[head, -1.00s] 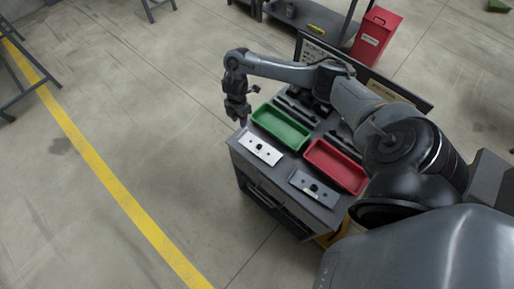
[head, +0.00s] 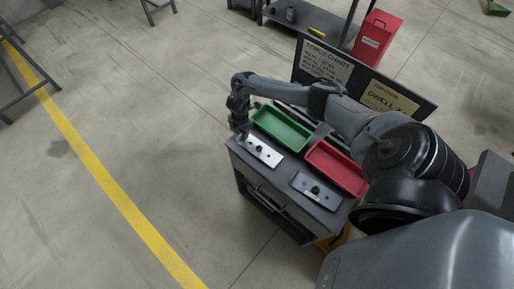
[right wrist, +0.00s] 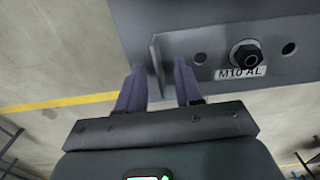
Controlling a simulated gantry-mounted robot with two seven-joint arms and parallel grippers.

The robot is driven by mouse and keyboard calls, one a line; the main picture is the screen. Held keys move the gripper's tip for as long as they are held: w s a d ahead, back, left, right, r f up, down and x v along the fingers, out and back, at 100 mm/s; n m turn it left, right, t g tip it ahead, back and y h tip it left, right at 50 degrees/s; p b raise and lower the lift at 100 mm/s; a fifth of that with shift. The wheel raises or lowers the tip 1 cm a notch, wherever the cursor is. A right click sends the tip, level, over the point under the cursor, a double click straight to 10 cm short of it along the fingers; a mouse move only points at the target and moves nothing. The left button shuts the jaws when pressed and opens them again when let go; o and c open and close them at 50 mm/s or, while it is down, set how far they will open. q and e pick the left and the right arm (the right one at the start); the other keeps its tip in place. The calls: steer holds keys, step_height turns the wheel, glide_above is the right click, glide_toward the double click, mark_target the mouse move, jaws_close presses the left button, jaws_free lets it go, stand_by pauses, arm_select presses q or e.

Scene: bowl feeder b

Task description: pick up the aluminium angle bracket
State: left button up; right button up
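The aluminium angle bracket (head: 264,151) is a pale plate with a dark bolt, at the left front of the cart top. In the right wrist view the bracket (right wrist: 215,60) shows an upright flange at its left end, two holes, a bolt and an "M10 AL" label. My right gripper (head: 241,132) is at the bracket's far-left end. In the right wrist view its fingers (right wrist: 158,75) are apart, one on each side of the flange, with gaps visible. A similar, darker bracket (head: 318,191) lies to the right. My left gripper is not in view.
A green tray (head: 281,128) and a red tray (head: 336,166) sit behind the brackets on the cart. A sign board (head: 357,75) stands at the cart's back. A red bin (head: 375,38) is farther back. Open floor lies left of the cart.

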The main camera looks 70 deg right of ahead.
steer(key=shift+f, duration=0.2)
steer(key=c, duration=0.6)
jaws_close()
steer(key=shift+r, duration=0.2)
